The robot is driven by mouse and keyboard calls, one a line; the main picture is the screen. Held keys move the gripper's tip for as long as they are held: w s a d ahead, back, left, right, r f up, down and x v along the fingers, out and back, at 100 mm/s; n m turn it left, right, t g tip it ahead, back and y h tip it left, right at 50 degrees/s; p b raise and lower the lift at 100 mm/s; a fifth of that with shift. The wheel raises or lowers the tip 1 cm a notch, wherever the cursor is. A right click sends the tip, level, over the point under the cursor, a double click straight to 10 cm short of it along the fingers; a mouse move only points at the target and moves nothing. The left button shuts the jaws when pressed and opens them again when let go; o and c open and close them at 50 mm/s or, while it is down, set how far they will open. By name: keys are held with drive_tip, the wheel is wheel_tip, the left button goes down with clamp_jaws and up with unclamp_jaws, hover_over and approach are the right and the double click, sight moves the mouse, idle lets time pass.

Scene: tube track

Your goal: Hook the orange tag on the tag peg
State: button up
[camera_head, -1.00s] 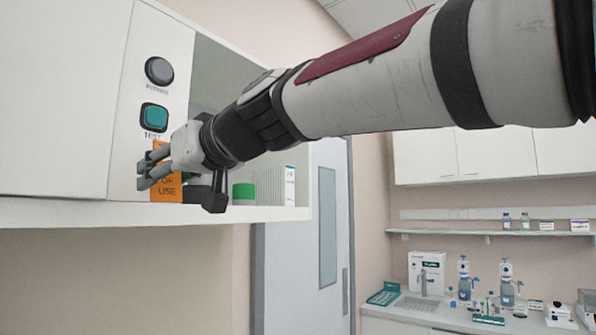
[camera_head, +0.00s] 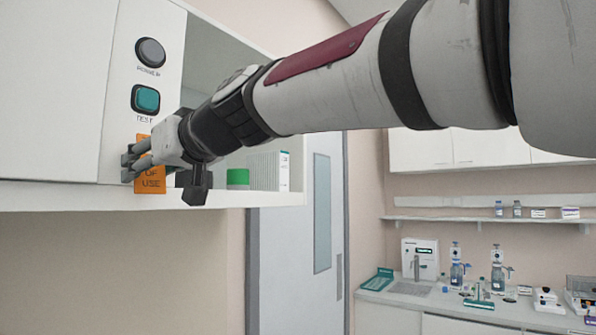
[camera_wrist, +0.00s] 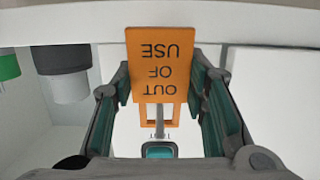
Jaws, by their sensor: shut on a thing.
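The orange tag (camera_head: 151,183), lettered "OUT OF USE", is in front of the white panel below the green TEST button. In the wrist view the tag (camera_wrist: 160,65) appears upside down, between the two fingers. My gripper (camera_head: 131,163) is shut on the tag; it also shows in the wrist view (camera_wrist: 160,75). The tag's open loop frames part of a thin grey rod, which looks like the tag peg (camera_wrist: 160,122). The rod overlaps the loop's edge, but I cannot tell whether it passes through.
The TEST button (camera_head: 145,98) and a dark POWER button (camera_head: 150,52) are on the panel above my gripper. The shelf edge (camera_head: 225,199) runs below.

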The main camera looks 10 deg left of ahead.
idle(0.3)
drive_tip(key=o, duration=1)
drive_tip(key=shift+d, duration=0.1)
drive_tip(key=v, duration=1.1)
drive_tip(key=shift+s+d, duration=0.2)
drive_tip(key=shift+d, duration=0.15)
drive_tip(key=s+d+f+m+h, duration=0.2)
drive_tip(key=d+f+m+h, duration=0.25)
drive_tip(key=d+f, duration=0.95)
drive_tip(key=s+d+f+m+h, duration=0.2)
drive_tip(key=d+f+m+h, duration=0.3)
drive_tip(key=d+f, duration=0.9)
drive_tip(key=s+d+f+m+h, duration=0.1)
drive_tip(key=s+d+f, duration=0.1)
drive_tip(key=d+f, duration=0.1)
drive_tip(key=s+d+f+m+g+h, duration=0.1)
drive_tip(key=s+d+f+h, duration=0.1)
drive_tip(key=s+d, duration=0.1)
drive_tip(key=s+d+f+m+h, duration=0.1)
drive_tip(key=s+d+f, duration=0.2)
drive_tip(key=d, duration=0.2)
drive_tip(key=shift+d+f, duration=0.3)
drive_tip(key=shift+f, duration=0.05)
